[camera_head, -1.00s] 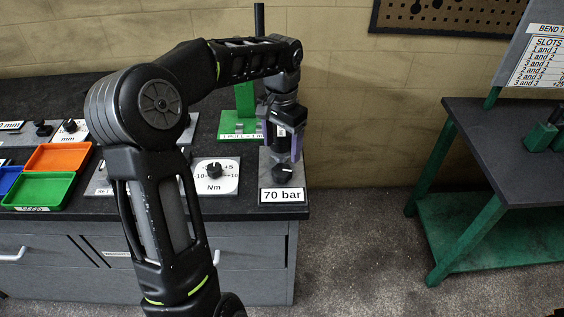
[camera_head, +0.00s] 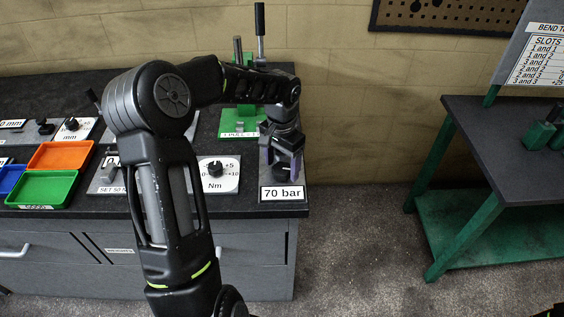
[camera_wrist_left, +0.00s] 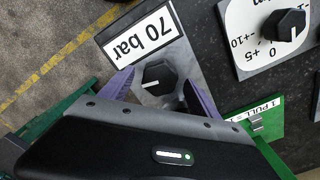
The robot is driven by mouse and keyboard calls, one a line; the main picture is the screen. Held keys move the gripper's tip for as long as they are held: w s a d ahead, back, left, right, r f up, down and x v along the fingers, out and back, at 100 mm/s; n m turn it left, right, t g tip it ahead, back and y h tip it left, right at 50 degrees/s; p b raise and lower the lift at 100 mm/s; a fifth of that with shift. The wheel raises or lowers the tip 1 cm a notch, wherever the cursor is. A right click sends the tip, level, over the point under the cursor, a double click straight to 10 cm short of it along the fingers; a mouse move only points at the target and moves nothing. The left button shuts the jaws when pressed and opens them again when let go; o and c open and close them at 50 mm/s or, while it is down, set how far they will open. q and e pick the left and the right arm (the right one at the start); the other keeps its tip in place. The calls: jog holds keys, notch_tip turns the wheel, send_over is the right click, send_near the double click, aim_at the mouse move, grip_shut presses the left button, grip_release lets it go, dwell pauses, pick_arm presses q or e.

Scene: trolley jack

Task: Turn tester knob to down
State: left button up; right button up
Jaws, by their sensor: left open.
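The tester panel is the grey block with the white "70 bar" label (camera_head: 282,194) at the right front corner of the bench. Its dark knob (camera_wrist_left: 158,78) shows in the left wrist view, with a white pointer line toward the picture's left. In the head view my gripper mostly hides the knob. My left gripper (camera_head: 282,171) is low over the panel and open. In the left wrist view its two purple fingers (camera_wrist_left: 160,79) stand on either side of the knob, with visible gaps. I cannot tell how deep they reach. My right gripper is not in view.
A dial panel marked Nm (camera_head: 217,175) with its own black knob stands left of the tester. A green stand (camera_head: 238,123) is behind. Orange (camera_head: 61,155) and green (camera_head: 42,188) trays lie left. A green-legged table (camera_head: 512,150) stands right, with floor between.

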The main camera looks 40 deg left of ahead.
pick_arm(q)
jog(key=shift+c, duration=0.2)
jog(key=c, duration=1.3)
jog(key=shift+f+n+b, duration=0.15)
jog(key=shift+n+b, duration=1.3)
jog(key=shift+n, duration=0.05)
jog(key=n+b, duration=0.2)
jog(key=n, duration=0.2)
jog(key=n+b, duration=0.1)
jog(key=n, duration=0.4)
jog(key=shift+b, duration=0.3)
jog(key=n, duration=0.5)
jog(key=shift+r+b, duration=0.2)
jog(key=shift+b, duration=0.1)
